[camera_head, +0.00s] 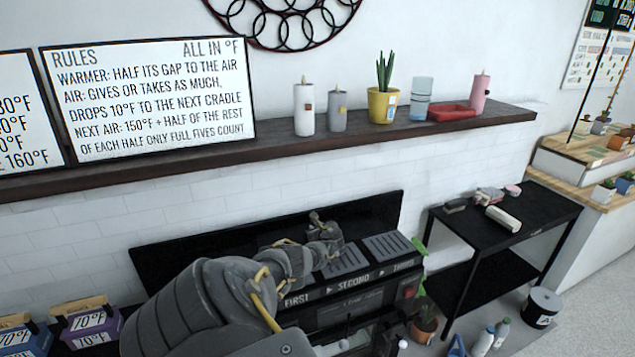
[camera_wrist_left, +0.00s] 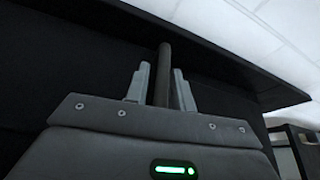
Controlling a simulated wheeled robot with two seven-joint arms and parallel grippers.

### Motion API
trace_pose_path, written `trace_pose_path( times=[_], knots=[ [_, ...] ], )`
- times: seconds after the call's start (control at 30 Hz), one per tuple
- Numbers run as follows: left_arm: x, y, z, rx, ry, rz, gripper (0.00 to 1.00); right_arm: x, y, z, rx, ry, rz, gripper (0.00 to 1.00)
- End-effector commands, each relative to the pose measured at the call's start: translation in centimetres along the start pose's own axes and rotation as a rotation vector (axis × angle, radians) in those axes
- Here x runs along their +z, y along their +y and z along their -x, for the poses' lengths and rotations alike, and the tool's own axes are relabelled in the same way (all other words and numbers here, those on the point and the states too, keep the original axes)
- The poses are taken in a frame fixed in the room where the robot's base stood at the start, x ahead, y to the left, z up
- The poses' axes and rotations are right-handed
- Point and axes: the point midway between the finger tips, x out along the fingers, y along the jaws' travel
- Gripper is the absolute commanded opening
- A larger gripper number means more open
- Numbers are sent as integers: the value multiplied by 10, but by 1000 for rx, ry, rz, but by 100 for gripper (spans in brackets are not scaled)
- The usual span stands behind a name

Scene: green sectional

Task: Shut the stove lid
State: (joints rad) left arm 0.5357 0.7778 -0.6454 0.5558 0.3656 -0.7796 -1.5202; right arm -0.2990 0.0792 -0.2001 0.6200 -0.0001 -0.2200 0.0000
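The stove lid (camera_head: 375,214) is a long black panel standing raised behind the stove (camera_head: 368,297), whose front is marked FIRST, SECOND and THIRD. My left arm crosses over the stove from the lower left and hides part of it. My left gripper (camera_head: 318,222) is at the front of the raised lid. In the left wrist view the lid (camera_wrist_left: 225,48) fills the background as a dark panel. There my left gripper (camera_wrist_left: 162,88) is spread, with a dark upright bar (camera_wrist_left: 164,70) between its fingers. Narrow gaps show beside the bar. My right gripper is not in view.
A wooden shelf (camera_head: 270,145) with candles, a yellow plant pot (camera_head: 382,105) and a red tray (camera_head: 451,113) runs above the lid. A black side table (camera_head: 535,210) stands to the right.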

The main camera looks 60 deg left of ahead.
Motion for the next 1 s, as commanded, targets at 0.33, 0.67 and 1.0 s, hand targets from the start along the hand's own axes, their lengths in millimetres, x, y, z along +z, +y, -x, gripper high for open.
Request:
trace_pose_path(
  times=[0.33, 0.67, 1.0],
  knots=[
    [3, -2, 0, -2, -3, 4, 34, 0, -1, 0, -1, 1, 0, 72],
    [38, -6, 21, -4, -2, 0, 34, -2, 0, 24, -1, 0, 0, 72],
    [66, 2, 70, -4, -3, 1, 34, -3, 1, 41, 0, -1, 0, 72]
  ],
)
